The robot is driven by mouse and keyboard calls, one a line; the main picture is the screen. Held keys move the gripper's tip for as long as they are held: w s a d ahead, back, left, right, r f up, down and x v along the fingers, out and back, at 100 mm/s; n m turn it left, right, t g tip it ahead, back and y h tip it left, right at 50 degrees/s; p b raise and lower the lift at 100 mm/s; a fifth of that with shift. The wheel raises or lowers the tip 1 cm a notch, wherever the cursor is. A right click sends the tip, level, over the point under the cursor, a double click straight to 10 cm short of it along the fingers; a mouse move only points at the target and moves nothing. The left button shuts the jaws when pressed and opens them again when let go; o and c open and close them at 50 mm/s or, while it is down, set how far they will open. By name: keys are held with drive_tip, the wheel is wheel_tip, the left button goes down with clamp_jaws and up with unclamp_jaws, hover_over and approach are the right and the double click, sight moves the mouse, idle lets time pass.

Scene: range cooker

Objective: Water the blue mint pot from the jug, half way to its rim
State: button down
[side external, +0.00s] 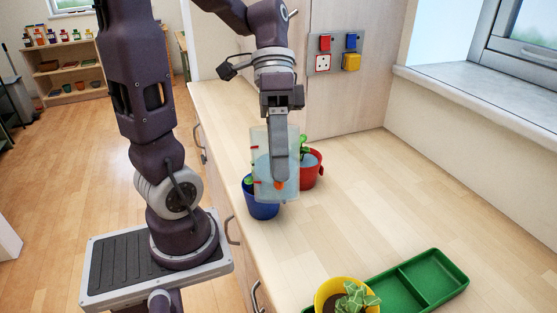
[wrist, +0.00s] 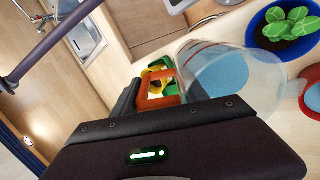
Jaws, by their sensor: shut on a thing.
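The clear jug (side external: 262,146) holds pale blue water, which also shows in the wrist view (wrist: 218,75). My gripper (side external: 280,180) is shut on the jug's orange handle (wrist: 157,92). The jug looks near upright; any slight tilt is hard to judge. The blue pot (side external: 262,209) stands on the counter, partly hidden behind the jug in the side view. In the wrist view the blue pot (wrist: 257,40) shows dark soil and a green leafy plant (wrist: 290,22), beside the jug. I see no stream of water. The water level in the blue pot cannot be told.
A red pot (side external: 314,178) with a plant and a pale blue surface inside stands just right of the jug. A yellow pot (side external: 325,297) and a green tray (side external: 440,272) are at the front. The counter's right middle is clear. Wall sockets (side external: 338,53) are behind.

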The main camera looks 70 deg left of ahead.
idle(0.4)
drive_tip(key=shift+a+r+h, duration=0.2)
drive_tip(key=shift+r+h, duration=0.15)
drive_tip(key=shift+h, duration=0.35)
drive_tip(key=shift+w+a, duration=0.1)
drive_tip(key=shift+a, duration=0.05)
idle(0.4)
drive_tip(key=shift+a+r+g+h, duration=0.25)
drive_tip(key=shift+g+h, duration=0.15)
drive_tip(key=shift+h, duration=0.3)
drive_tip(key=shift+w+a+h, duration=0.1)
drive_tip(key=shift+h, duration=0.2)
idle(0.4)
drive_tip(key=shift+a+r+h, duration=0.15)
drive_tip(key=shift+a+h, duration=0.1)
drive_tip(key=shift+h, duration=0.15)
drive_tip(key=shift+w, duration=0.1)
idle(0.8)
drive_tip(key=shift+w+a+g+h, duration=0.1)
drive_tip(key=shift+a+g+h, duration=0.3)
drive_tip(key=shift+h, duration=0.2)
